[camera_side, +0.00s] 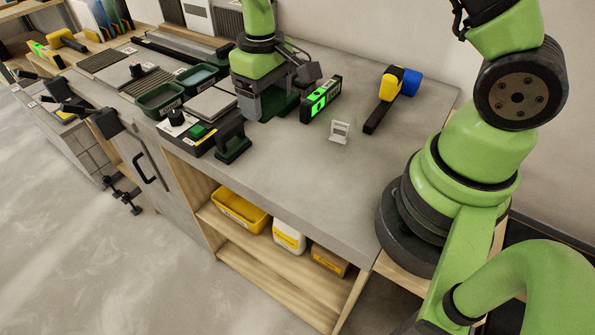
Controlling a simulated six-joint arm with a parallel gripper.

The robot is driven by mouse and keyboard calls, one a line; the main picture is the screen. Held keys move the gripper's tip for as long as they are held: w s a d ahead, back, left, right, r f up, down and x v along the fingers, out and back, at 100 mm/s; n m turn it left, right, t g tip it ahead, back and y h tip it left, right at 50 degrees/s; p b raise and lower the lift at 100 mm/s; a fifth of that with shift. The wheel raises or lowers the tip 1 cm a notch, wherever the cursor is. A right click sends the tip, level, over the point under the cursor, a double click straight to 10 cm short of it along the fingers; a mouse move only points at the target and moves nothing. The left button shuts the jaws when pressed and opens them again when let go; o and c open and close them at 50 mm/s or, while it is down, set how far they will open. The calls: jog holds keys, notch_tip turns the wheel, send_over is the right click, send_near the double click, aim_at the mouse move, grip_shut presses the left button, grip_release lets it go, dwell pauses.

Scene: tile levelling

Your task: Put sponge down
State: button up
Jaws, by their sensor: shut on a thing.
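A dark green block (284,104), which I take to be the sponge, shows at and behind the fingers. Most of it is hidden by the gripper, so I cannot tell whether it touches the benchtop.
A device with a bright green display (321,98) stands close right of my gripper. A yellow-and-blue tool (391,88) and small white stand (340,131) lie further right. Green trays (160,99), a grey tile (211,103) and a dark handled tool (233,143) are left. The front right benchtop is clear.

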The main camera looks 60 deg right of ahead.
send_over(301, 182)
notch_tip(301, 182, down, 10)
jog(key=shift+r, duration=0.1)
dwell(0.4)
jog(key=o, duration=0.9)
